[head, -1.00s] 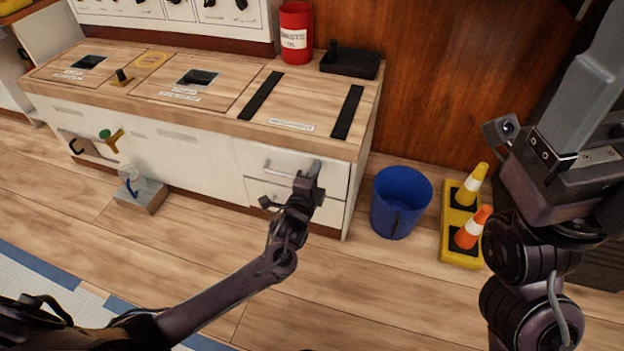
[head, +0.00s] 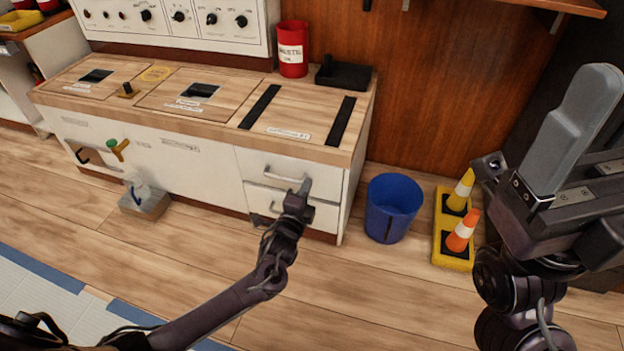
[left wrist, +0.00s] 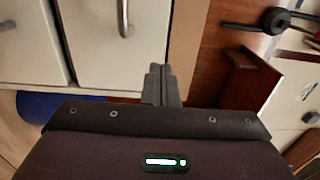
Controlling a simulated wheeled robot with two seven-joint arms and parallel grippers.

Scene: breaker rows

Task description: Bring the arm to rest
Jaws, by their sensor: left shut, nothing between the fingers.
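My left arm comes in from the lower left in the head view. Its gripper (head: 304,188) is in front of the white drawers at the right end of the counter. In the left wrist view the two fingers (left wrist: 161,84) are together with nothing between them. The upper drawer's handle (head: 283,174) is close to the fingertips in the head view; whether they touch cannot be told. My right arm stands folded at the right edge of the head view; its fingertips are not clear.
The wooden counter (head: 215,120) carries a red can (head: 292,50) and a black box (head: 343,76). A blue bin (head: 392,208) and a yellow stand (head: 450,252) with two cones are on the floor to the right. Open floor lies in front of the counter.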

